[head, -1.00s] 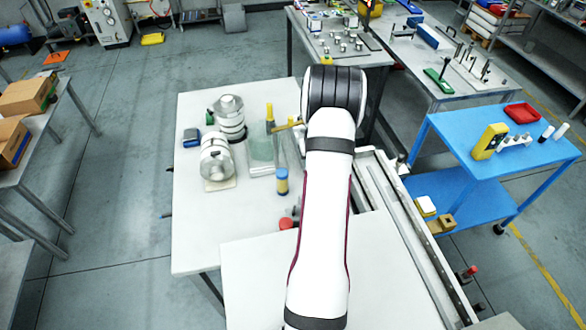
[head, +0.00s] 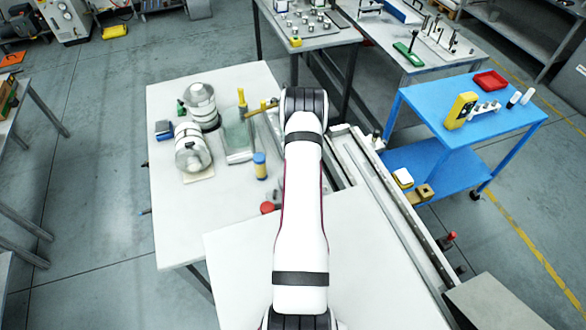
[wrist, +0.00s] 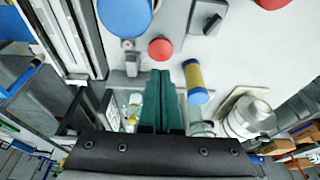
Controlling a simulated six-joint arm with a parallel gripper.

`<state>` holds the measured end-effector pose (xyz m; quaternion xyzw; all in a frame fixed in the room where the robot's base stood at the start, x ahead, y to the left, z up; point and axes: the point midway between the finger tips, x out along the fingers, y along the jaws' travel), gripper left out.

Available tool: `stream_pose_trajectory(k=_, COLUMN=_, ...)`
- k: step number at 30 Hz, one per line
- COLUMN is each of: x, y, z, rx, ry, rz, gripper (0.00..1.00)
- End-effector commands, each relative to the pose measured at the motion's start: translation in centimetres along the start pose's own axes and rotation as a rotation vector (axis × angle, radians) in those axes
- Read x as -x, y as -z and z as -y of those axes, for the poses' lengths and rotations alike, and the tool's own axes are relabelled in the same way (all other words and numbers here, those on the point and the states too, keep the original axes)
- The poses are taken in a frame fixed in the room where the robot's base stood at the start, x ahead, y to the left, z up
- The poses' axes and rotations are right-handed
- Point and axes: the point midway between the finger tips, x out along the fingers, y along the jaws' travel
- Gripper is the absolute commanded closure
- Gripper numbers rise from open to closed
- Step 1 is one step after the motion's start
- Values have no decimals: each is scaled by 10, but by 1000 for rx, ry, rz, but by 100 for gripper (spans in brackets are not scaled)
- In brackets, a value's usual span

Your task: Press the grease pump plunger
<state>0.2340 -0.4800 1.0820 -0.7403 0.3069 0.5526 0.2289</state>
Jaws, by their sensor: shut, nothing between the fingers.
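My gripper (wrist: 165,75) is shut and empty, its two green fingers together in the wrist view. My own arm hides it in the head view. A red round knob (wrist: 160,49) appears just beyond the fingertips in the wrist view. A red round piece (head: 267,208) sits near the bench's front part in the head view. I cannot tell for sure which of these is the grease pump plunger.
Two silver-and-white round machine parts (head: 190,150) stand at the bench's left. A clear greenish container (head: 238,138) stands beside a yellow post (head: 242,102). A long rail (head: 385,205) runs along the right. The bench's front left is clear. A blue cart (head: 420,105) stands apart to the right.

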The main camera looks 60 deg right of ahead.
Motion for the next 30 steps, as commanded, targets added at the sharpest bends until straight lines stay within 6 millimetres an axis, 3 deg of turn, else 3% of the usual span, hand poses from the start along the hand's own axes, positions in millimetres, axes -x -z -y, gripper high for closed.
stream_pose_trajectory(k=3, x=-21, y=-6, z=1, rx=0, ry=1, rz=3, gripper=100)
stream_pose_trajectory(k=9, x=-40, y=-11, z=0, rx=0, ry=0, rz=1, gripper=100)
stream_pose_trajectory(k=21, x=-44, y=-12, z=0, rx=0, ry=0, rz=1, gripper=100)
stream_pose_trajectory(k=30, x=-66, y=-19, z=0, rx=0, ry=1, rz=1, gripper=100)
